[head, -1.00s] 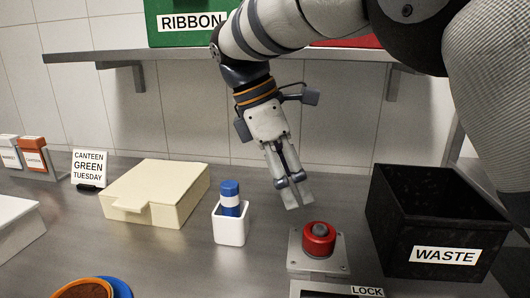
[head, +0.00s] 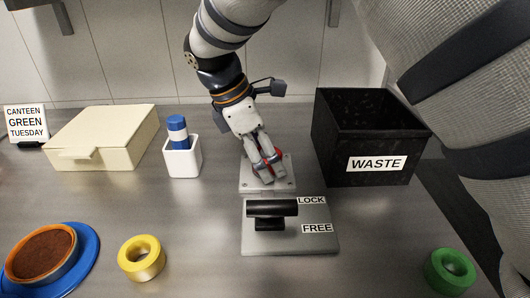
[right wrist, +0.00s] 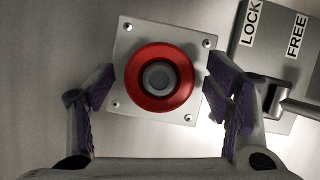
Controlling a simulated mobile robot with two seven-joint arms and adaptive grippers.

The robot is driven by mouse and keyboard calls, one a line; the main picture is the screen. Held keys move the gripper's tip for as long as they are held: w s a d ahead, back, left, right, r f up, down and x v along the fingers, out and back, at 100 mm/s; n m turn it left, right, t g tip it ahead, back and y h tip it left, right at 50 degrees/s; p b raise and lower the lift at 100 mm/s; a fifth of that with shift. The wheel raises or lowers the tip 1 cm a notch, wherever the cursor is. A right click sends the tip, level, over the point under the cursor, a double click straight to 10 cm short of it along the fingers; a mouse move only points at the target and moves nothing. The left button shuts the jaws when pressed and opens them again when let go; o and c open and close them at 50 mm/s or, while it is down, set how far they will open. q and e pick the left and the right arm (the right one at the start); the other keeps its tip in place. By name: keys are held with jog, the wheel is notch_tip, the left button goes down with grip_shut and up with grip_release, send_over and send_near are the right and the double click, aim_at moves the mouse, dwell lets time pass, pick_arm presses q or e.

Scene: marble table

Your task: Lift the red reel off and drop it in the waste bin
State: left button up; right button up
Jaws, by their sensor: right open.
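The red reel (right wrist: 134,84) sits on a grey post (right wrist: 158,76) on a square metal plate (right wrist: 127,35). In the head view the reel (head: 286,163) is mostly hidden behind my fingers. My right gripper (head: 268,172) points down over it; in the right wrist view its open fingers (right wrist: 158,88) stand either side of the reel, with gaps showing. The black waste bin (head: 336,137), labelled WASTE, stands to the right. A black lever (head: 272,208) sits on a grey plate marked LOCK and FREE; its bar appears nearer LOCK. My left gripper is out of view.
A white cup with a blue-topped item (head: 182,160) and a cream box (head: 105,135) stand left. A yellow reel (head: 141,258), a green reel (head: 450,272) and a blue plate with an orange bowl (head: 82,265) lie in front. The counter between them is clear.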

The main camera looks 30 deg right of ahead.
jog(key=c, duration=1.4)
jog(key=shift+o, duration=0.2)
jog(key=shift+r+p, duration=0.35)
jog(key=shift+r, duration=1.2)
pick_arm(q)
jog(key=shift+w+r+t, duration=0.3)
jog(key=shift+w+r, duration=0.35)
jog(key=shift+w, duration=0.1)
pick_arm(e)
jog(key=shift+r, duration=1.45)
notch_tip(320, 180, up, 2)
jog(key=shift+r+p, duration=0.25)
jog(key=shift+p, duration=0.1)
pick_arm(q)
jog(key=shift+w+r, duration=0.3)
pick_arm(e)
jog(key=shift+r, duration=0.75)
